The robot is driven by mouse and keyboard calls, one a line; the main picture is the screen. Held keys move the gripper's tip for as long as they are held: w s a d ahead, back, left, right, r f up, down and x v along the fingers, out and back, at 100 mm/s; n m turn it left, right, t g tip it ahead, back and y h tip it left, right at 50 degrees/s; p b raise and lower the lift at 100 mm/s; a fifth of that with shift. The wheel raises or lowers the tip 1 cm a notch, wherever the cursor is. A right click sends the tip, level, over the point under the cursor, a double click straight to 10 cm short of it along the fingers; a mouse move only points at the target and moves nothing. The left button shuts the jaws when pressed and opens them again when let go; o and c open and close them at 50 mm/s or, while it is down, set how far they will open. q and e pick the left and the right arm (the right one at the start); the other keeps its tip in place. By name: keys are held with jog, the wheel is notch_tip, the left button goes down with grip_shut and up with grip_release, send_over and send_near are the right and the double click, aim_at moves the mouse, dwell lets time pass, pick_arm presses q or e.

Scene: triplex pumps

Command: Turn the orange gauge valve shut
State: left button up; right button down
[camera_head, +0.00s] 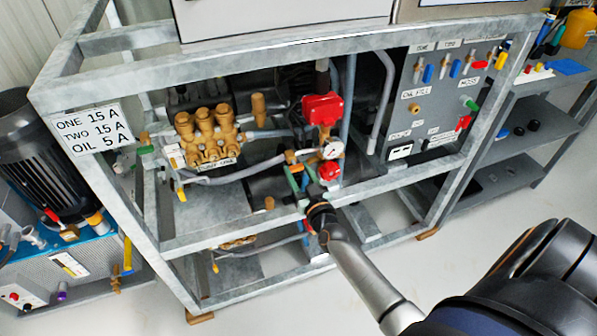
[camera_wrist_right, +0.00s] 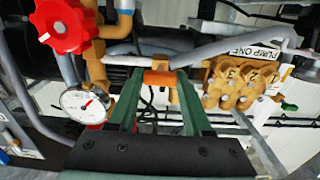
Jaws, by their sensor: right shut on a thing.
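The orange gauge valve handle (camera_wrist_right: 159,78) shows between my right fingertips in the right wrist view. My right gripper (camera_head: 298,174) reaches the pipework from below, with its green fingers shut on the handle. In the head view the fingers and the pipework partly hide the valve. The round white pressure gauge (camera_head: 331,149) sits right beside my right gripper in the head view and also shows at the left of the right wrist view (camera_wrist_right: 86,104). My left gripper is not in view.
A red handwheel (camera_head: 322,109) is above the gauge, and another red knob (camera_head: 329,172) is just below it. The brass pump (camera_head: 207,137) is to the left. A control panel (camera_head: 440,100) stands at right.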

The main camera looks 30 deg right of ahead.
jog(key=shift+m, duration=0.3)
jog(key=m, duration=0.2)
jog(key=shift+m, duration=0.4)
jog(key=m, duration=0.4)
jog(key=shift+m, duration=0.3)
jog(key=m, duration=0.3)
jog(key=shift+f+m, duration=0.1)
jog(key=shift+m, duration=0.2)
jog(key=m, duration=0.2)
jog(key=shift+m, duration=0.3)
jog(key=m, duration=0.2)
jog(key=shift+m+b, duration=0.3)
jog(key=shift+b, duration=0.1)
jog(key=shift+m, duration=0.5)
